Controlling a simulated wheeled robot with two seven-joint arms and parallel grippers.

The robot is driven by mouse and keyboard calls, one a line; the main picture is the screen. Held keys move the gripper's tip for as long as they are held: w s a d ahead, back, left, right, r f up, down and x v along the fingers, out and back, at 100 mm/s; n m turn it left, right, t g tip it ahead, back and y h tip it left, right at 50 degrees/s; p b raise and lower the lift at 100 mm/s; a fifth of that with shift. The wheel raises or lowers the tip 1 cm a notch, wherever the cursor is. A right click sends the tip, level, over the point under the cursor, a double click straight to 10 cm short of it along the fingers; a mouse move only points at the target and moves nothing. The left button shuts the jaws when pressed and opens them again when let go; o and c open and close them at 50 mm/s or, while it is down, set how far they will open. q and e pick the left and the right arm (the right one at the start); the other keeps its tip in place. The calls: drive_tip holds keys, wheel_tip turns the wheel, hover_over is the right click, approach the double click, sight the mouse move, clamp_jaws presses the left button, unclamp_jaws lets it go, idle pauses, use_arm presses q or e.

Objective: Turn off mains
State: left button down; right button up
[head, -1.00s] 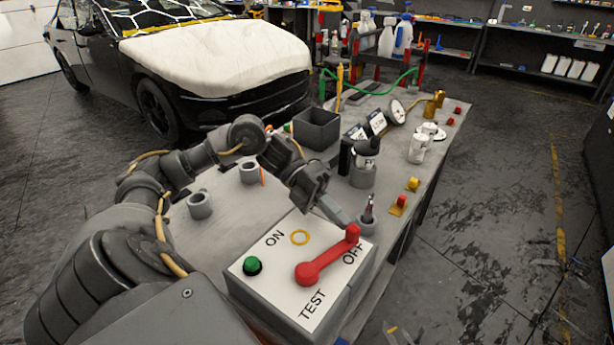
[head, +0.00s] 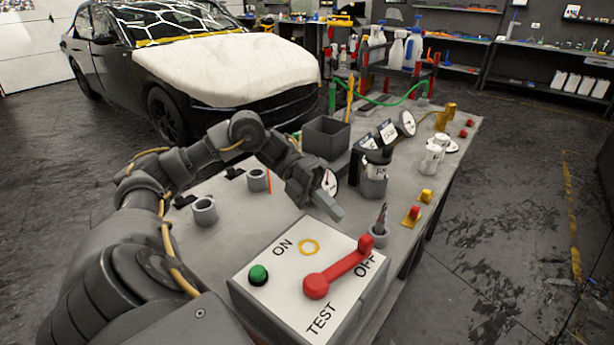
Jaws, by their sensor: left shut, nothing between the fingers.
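The mains switch box (head: 262,309) stands at the near end of the grey bench. Its pale top is marked ON, OFF and TEST. The red lever (head: 338,268) points to the upper right, its knobbed end beside the OFF label. My left gripper (head: 334,211) is shut and empty above the bench, just beyond the box and apart from the lever. My right gripper is not in view.
On the bench (head: 232,238) beyond the box are grey cups (head: 204,211), a dark square bin (head: 326,138), a dark-topped canister (head: 374,175), a white container (head: 435,154) and dial gauges. A car (head: 215,70) stands behind. Floor to the right is open.

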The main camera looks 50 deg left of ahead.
use_arm(q)
drive_tip(key=f+v, duration=0.1)
drive_tip(key=v, duration=0.8)
drive_tip(key=shift+w+a, duration=0.3)
drive_tip(key=shift+a, duration=0.2)
